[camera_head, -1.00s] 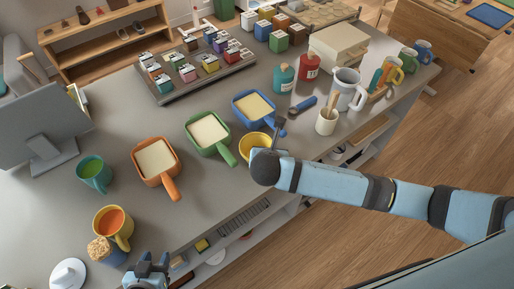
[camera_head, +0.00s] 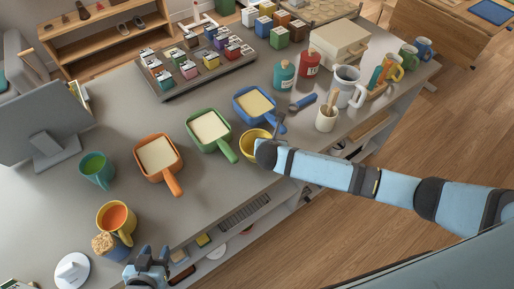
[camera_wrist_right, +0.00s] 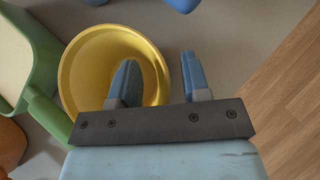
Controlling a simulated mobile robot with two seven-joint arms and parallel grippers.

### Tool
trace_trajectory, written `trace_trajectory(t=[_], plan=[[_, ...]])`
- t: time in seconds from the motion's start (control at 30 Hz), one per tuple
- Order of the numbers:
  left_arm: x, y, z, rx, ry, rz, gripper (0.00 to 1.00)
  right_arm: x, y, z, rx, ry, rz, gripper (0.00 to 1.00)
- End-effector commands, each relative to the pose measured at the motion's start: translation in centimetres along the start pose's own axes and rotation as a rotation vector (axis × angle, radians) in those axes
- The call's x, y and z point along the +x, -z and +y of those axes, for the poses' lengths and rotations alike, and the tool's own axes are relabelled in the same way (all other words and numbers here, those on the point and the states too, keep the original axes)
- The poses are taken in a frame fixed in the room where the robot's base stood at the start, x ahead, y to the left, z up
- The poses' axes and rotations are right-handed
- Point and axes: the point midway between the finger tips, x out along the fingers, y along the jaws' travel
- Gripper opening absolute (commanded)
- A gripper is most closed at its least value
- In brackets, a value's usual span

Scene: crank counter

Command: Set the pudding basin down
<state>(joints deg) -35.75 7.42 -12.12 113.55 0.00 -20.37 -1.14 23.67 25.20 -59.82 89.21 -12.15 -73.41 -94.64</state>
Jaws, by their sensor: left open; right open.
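The yellow pudding basin (camera_head: 252,142) stands upright on the counter near its front edge, just right of the green pan's handle. In the right wrist view the basin (camera_wrist_right: 85,75) shows its open, empty-looking inside. My right gripper (camera_wrist_right: 159,63) is open, with one finger over the inside of the basin and the other outside its right rim. Whether either finger touches the rim cannot be told. In the head view my right wrist hides part of the basin. My left gripper (camera_head: 154,254) is open and empty at the front edge, beside the muffin-topped blue cup (camera_head: 110,246).
A green pan (camera_head: 209,130), a blue pan (camera_head: 254,103) and an orange pan (camera_head: 157,157) stand left of and behind the basin. A blue-handled tool (camera_head: 303,102) and a white utensil pot (camera_head: 326,119) stand to its right. The counter's left front holds several mugs.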

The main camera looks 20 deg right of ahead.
Motion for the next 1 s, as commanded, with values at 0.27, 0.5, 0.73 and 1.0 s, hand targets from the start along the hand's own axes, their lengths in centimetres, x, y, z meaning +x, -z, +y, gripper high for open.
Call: trace_trajectory(t=[0.27, 0.5, 0.73, 1.0], plan=[[-0.1, -0.1, 0.1, -0.003, 0.000, -0.002, 0.43, 0.0, 0.0, 0.0, 0.000, 0.001, 0.001, 0.00], [-0.1, -0.2, 0.1, -0.004, 0.000, -0.004, 0.43, -0.1, 0.0, 0.0, 0.000, 0.000, 0.000, 0.00], [-0.1, -0.3, 0.1, -0.004, 0.000, -0.004, 0.43, -0.8, -0.8, 0.0, 0.002, -0.001, -0.001, 0.00], [0.2, -0.7, 0.1, -0.004, -0.001, -0.004, 0.43, -5.1, -5.2, 0.1, 0.004, -0.005, -0.005, 0.00]])
